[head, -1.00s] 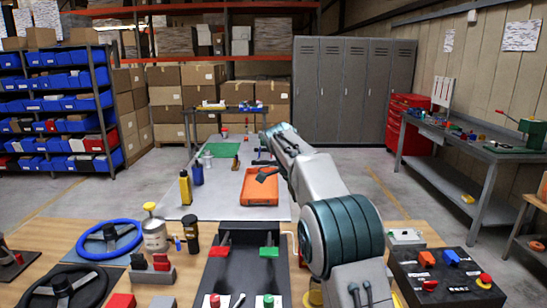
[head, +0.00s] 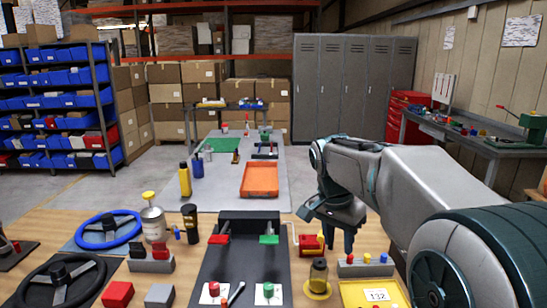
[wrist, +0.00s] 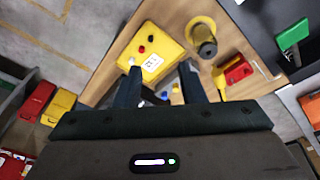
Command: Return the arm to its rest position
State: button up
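My arm reaches in from the right side of the head view, bent at the elbow. My gripper (head: 338,242) hangs over the wooden bench right of the black central track, with its fingers pointing down. In the wrist view its two dark fingers (wrist: 161,72) stand apart, with nothing seen held between them. The bench top and a small grey rack with coloured knobs show below and partly behind the fingers.
Near the gripper are a red-and-yellow device (head: 310,244), a dark jar on a yellow base (head: 318,278) and a yellow box (wrist: 154,52) with buttons. An orange tray (head: 260,180) lies empty on the grey table.

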jog(key=s+f+n+y+b, duration=0.1)
jog(key=s+f+n, duration=0.3)
jog(key=s, duration=0.6)
jog(key=s+f+n+t+b, duration=0.1)
jog(key=s+f+n, duration=0.3)
jog(key=s+f, duration=0.5)
jog(key=shift+s+d+f+n+t+y+b, duration=0.3)
jog(key=shift+s+d+n+y+b, duration=0.15)
jog(key=shift+b, duration=0.4)
